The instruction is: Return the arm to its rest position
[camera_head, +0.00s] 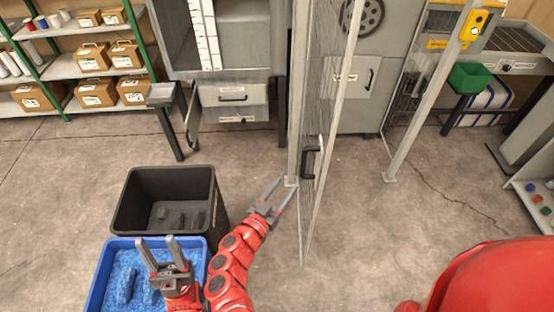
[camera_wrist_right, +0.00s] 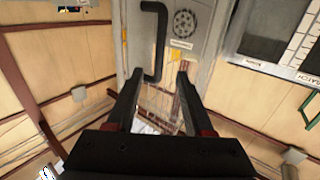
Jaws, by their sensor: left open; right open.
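My left gripper (camera_head: 157,242) is at the lower left of the head view. Its two fingers point up and stand apart with nothing between them, over the blue bin of blue filling. My right gripper (camera_head: 287,184) is on a red arm reaching up from the bottom. Its fingers are spread and empty, near the mesh door with a black handle (camera_head: 311,162). In the right wrist view the open fingers (camera_wrist_right: 159,72) show with a black handle (camera_wrist_right: 155,40) ahead of them. I cannot tell the exact gap to the handle.
A blue bin (camera_head: 98,284) and a black bin (camera_head: 132,204) stand on the floor at left. The mesh door (camera_head: 322,110) stands ajar beside my right gripper. Shelves with boxes (camera_head: 92,57) are at upper left. The floor (camera_head: 390,230) right of the door is clear.

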